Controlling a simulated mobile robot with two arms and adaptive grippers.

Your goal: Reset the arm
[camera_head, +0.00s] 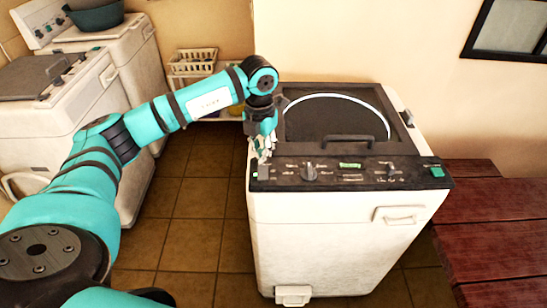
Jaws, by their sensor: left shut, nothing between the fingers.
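My left arm, teal with black joints, reaches in from the left. My left gripper (264,155) points down at the front left corner of the washing machine (330,245), by the left end of its dark control panel (333,173). The gripper is shut with nothing held. Whether its tips touch the panel is unclear. The machine is white with a dark lid (335,115), which is closed and has a round window and a black handle. A knob (309,172) and a green button (437,171) show on the panel. My right gripper is out of view.
A reddish wooden bench (490,235) stands close on the right. Other white appliances (50,115) stand at the left, one with a green basin (95,14) on top. White baskets (193,65) sit by the back wall. Tiled floor (190,215) between is clear.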

